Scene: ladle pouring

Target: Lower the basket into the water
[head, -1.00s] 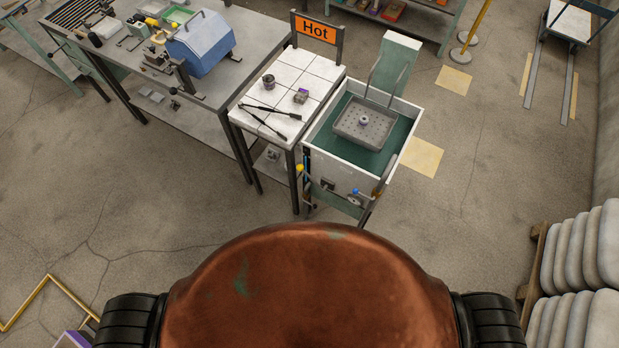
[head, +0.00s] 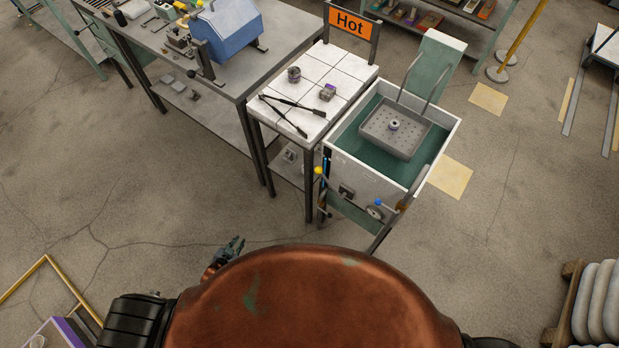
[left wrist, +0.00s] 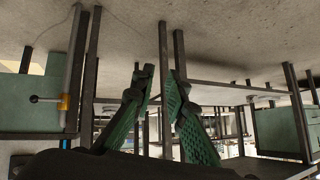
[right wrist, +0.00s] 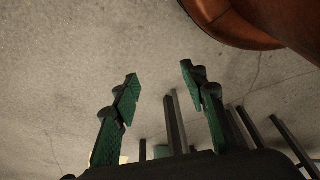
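The basket (head: 376,128), a grey perforated tray holding a small ring-like part (head: 393,125), hangs level in the tank (head: 340,172). Dark green water (head: 362,150) shows around it; I cannot tell whether its underside touches the water. Two thin rods rise from it toward a green back panel (head: 437,62). My right gripper (right wrist: 159,68) is open and empty, outside the head view.
A white-tiled table (head: 340,75) with a "Hot" sign (head: 350,20), tongs (head: 292,105) and two small parts stands left of the tank. A workbench (head: 225,85) is farther left. Grey sacks (head: 600,305) lie at lower right. Floor before the tank is mostly clear.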

